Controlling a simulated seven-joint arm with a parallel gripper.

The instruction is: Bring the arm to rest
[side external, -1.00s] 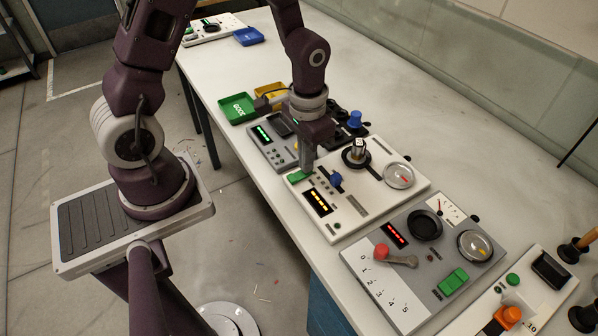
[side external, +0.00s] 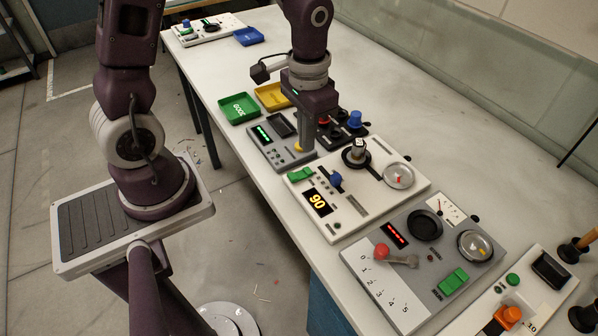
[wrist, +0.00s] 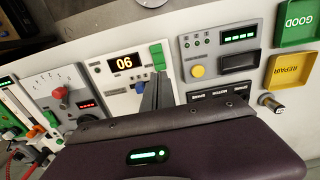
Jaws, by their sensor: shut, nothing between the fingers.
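My gripper (side external: 307,146) is shut and empty. It is tilted down over the grey instrument box (side external: 262,150), just behind the white servo panel (side external: 357,205). In the wrist view its fingers (wrist: 157,95) are together, near the panel's green button (wrist: 158,56). In the side view that green button (side external: 300,175) is in clear sight, apart from the fingers.
A grey panel (side external: 450,215) with a red-knobbed lever and another panel with an orange knob stand nearer the camera. Green (side external: 238,108) and yellow (side external: 270,97) trays lie behind. A black box with a blue knob (side external: 355,119) stands beside my gripper.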

